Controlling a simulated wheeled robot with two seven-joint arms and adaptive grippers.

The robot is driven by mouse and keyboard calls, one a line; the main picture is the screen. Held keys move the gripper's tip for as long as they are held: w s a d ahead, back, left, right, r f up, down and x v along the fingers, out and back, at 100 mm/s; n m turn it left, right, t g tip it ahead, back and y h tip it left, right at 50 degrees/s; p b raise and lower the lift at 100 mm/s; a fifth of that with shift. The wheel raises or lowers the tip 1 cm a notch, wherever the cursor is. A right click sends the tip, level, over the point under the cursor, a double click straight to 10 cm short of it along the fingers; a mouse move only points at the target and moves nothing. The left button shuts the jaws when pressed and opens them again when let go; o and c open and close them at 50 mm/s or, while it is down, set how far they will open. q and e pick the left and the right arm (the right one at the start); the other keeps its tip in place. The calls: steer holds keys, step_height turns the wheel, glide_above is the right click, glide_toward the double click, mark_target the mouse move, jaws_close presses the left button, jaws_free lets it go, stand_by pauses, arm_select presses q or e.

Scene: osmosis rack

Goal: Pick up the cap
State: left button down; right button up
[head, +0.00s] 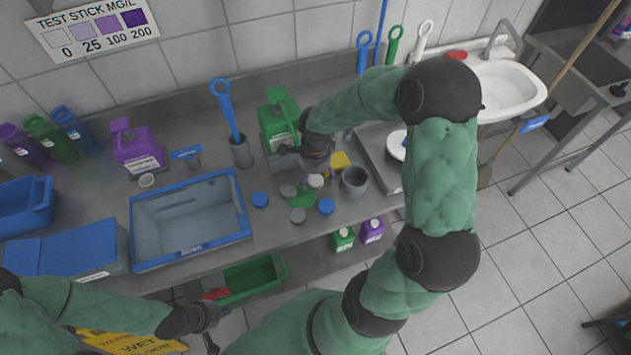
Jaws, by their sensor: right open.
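Several caps lie loose on the steel counter. A blue cap (260,199) is beside the wash tub, and another blue cap (326,206) is nearer the front edge. A grey cap (288,190), a second grey cap (297,215) and a small white cap (315,181) lie around a flat green piece (302,198). Which cap is meant cannot be told. My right gripper (300,158) is open above the counter, just behind the caps and in front of the green jug (279,122). My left gripper (213,324) is low at the front, away from the caps; its jaws are unclear.
The blue-rimmed tub (247,220) stands left of the caps. A grey cup (355,181) and yellow sponge (340,160) are to their right. A purple jug (137,150) and a brush holder (241,153) stand behind. A green bin (278,268) is below the counter.

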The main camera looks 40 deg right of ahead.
mark_target(316, 180)
steer(key=c, duration=0.8)
steer(key=shift+o, duration=0.2)
steer(key=shift+r, duration=0.15)
steer(key=shift+r, duration=0.3)
step_height(316, 180, up, 3)
steer(key=shift+s+f+p, duration=0.1)
steer(key=shift+s+p, duration=0.05)
steer(key=shift+p, duration=0.4)
steer(key=s+a, duration=0.2)
steer(key=s, duration=0.6)
steer(key=s+a, duration=0.3)
steer(key=s, duration=0.6)
steer(key=shift+a, duration=0.25)
steer(key=shift+f, duration=0.15)
